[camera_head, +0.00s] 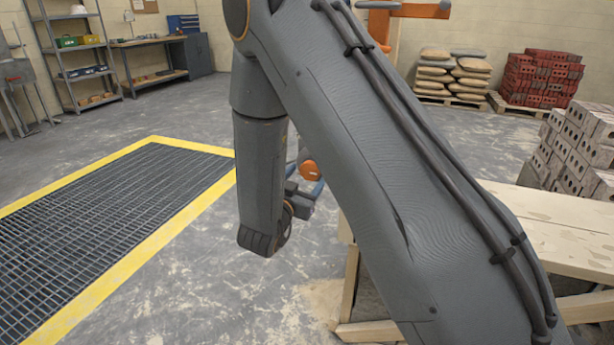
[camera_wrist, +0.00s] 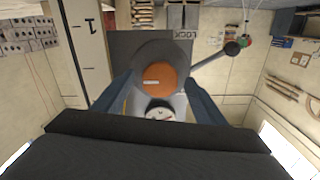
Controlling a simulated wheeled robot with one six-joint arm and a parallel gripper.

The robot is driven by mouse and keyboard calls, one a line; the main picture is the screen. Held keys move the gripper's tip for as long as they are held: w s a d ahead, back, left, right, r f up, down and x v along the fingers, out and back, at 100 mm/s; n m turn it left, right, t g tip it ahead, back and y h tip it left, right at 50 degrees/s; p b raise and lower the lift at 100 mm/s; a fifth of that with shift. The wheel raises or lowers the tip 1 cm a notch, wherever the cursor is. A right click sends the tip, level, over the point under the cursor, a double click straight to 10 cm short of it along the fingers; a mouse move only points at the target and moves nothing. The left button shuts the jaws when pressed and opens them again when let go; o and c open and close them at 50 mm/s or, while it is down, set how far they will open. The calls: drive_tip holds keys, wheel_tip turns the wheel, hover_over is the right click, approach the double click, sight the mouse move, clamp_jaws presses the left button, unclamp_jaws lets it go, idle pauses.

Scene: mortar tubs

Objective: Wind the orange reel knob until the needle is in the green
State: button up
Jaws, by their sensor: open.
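The orange reel knob (camera_wrist: 160,78) is a round disc with a pale mark on its face, set on a grey round housing in the wrist view. My gripper (camera_wrist: 159,84) is open, with one blue finger on each side of the knob. I cannot tell whether either finger touches it. A small white dial gauge (camera_wrist: 160,114) sits just below the knob; its needle is too small to read against the coloured zones. In the head view the orange knob (camera_head: 308,170) shows partly behind my arm, beside the blue fingers.
A lever with a dark ball end (camera_wrist: 232,48) slants out right of the knob, near a lettered plate (camera_wrist: 185,34). A wooden bench (camera_head: 560,230) stands at right, with grey blocks (camera_head: 575,150) beyond. A yellow-edged floor grate (camera_head: 110,215) lies left.

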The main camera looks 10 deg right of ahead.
drive_tip(key=shift+w+d, duration=0.2)
drive_tip(key=shift+w, duration=0.1)
drive_tip(key=c, duration=1)
drive_tip(key=shift+c, duration=0.2)
